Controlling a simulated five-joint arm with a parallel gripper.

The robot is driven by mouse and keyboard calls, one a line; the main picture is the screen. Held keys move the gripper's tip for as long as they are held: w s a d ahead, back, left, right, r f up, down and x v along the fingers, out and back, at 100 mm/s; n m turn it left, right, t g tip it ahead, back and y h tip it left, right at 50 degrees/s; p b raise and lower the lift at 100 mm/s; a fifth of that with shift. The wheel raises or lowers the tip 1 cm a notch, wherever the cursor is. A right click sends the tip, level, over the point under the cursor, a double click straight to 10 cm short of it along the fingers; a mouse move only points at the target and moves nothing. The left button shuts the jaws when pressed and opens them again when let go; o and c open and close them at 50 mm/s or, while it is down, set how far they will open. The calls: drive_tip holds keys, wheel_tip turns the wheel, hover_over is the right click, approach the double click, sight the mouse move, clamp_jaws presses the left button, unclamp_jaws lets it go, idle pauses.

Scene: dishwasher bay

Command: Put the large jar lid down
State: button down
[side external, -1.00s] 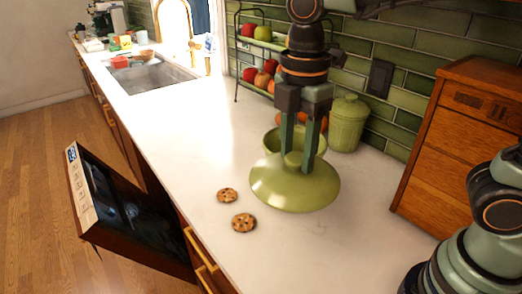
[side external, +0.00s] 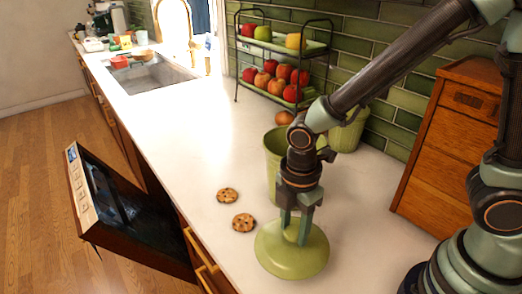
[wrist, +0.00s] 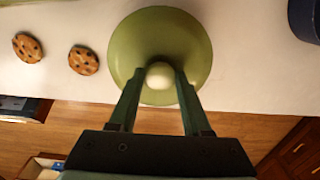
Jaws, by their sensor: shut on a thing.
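The large jar lid (side external: 280,262) is a wide, round olive-green lid with a pale knob. My gripper (side external: 293,238) points down and is shut on the knob, with the lid level near the front of the counter. I cannot tell whether its rim touches the counter. In the wrist view, the lid (wrist: 125,55) lies beyond my gripper (wrist: 160,80), whose fingers are on both sides of the knob (wrist: 160,76). The large green jar (side external: 272,160) stands uncovered behind my gripper, partly hidden by my arm.
Two cookies (side external: 228,195) (side external: 243,222) lie on the white counter (side external: 190,160), left of the lid. A smaller green jar (side external: 347,133), a wooden drawer cabinet (side external: 445,150) and a fruit rack (side external: 285,65) stand along the wall. The dishwasher door (side external: 120,215) hangs open below.

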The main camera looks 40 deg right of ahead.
sight(294, 231)
drive_tip(key=shift+f, duration=2.05)
drive_tip(key=shift+c, duration=1.8)
unclamp_jaws()
drive_tip(key=shift+f, duration=0.15)
wheel_tip(294, 231, up, 11)
drive_tip(key=shift+r, duration=0.15)
drive_tip(key=shift+d+r, duration=0.1)
drive_tip(key=shift+r, duration=0.45)
drive_tip(key=d+r+m+t, duration=0.2)
drive_tip(key=d+r+m, duration=0.2)
drive_tip(key=d+m, duration=0.3)
drive_tip(key=d+r+m+t, duration=0.3)
drive_tip(key=d+r+m, duration=0.2)
drive_tip(key=m, duration=0.6)
drive_tip(key=shift+w+d+t, duration=0.25)
drive_tip(key=shift+d+t, duration=0.05)
drive_tip(key=shift+d, duration=0.9)
